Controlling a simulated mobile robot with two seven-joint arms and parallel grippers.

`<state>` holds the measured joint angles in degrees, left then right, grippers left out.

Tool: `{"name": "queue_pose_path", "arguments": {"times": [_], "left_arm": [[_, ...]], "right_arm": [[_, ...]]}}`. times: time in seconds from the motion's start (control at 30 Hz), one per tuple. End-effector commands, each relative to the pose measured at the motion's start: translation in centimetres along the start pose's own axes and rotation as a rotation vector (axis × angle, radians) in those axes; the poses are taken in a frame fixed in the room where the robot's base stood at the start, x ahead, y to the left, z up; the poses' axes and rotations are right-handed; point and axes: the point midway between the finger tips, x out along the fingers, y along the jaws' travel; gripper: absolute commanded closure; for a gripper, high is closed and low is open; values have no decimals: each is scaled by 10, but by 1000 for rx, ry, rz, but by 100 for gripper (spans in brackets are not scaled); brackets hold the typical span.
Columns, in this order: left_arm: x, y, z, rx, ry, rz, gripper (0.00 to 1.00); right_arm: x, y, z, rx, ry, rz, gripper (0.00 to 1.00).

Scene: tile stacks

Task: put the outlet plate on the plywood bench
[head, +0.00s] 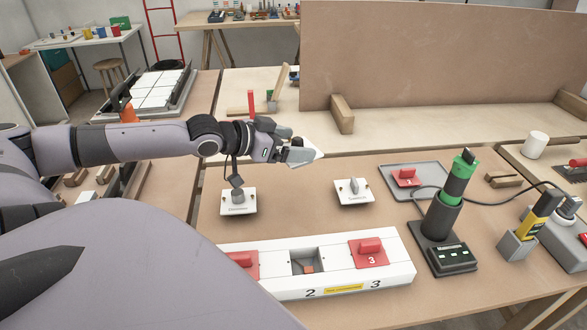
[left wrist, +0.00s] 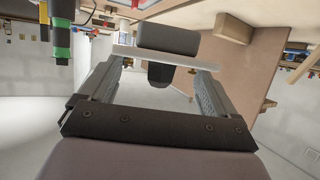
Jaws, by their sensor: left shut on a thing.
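My left gripper (head: 303,154) is shut on a white plate (head: 315,150), taken to be the outlet plate, and holds it in the air above the benches. In the left wrist view, the plate (left wrist: 125,52) lies edge-on between the two fingers of the left gripper (left wrist: 160,64). A dark grey block is on one side of it and a dark part on the other. Its face is hidden. The pale plywood bench (head: 430,140) lies behind the brown near bench (head: 300,205). My right gripper is not in view.
Two other white plates with grey fittings, a left one (head: 239,208) and a right one (head: 353,197), lie on the near bench. A white holder (head: 335,268) with red pieces stands in front. A tall upright board (head: 430,60) stands on the plywood bench with a wooden foot (head: 342,114).

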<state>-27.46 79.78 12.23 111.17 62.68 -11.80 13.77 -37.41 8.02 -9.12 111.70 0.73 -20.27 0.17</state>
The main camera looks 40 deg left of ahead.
Motion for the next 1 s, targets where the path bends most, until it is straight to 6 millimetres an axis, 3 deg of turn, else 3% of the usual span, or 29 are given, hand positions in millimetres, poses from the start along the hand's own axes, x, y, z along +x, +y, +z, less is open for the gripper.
{"name": "queue_pose_path", "arguments": {"times": [0.1, 0.3, 0.73, 1.0], "left_arm": [[14, -1, 33, -1, 4, -2, 41], [29, 0, 67, -2, 4, 0, 41], [46, 0, 110, -2, 3, 0, 41], [47, 0, 113, 1, 1, 1, 41]], "right_arm": [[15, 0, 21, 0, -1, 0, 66], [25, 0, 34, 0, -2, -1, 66], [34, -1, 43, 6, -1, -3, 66], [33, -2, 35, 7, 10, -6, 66]]}}
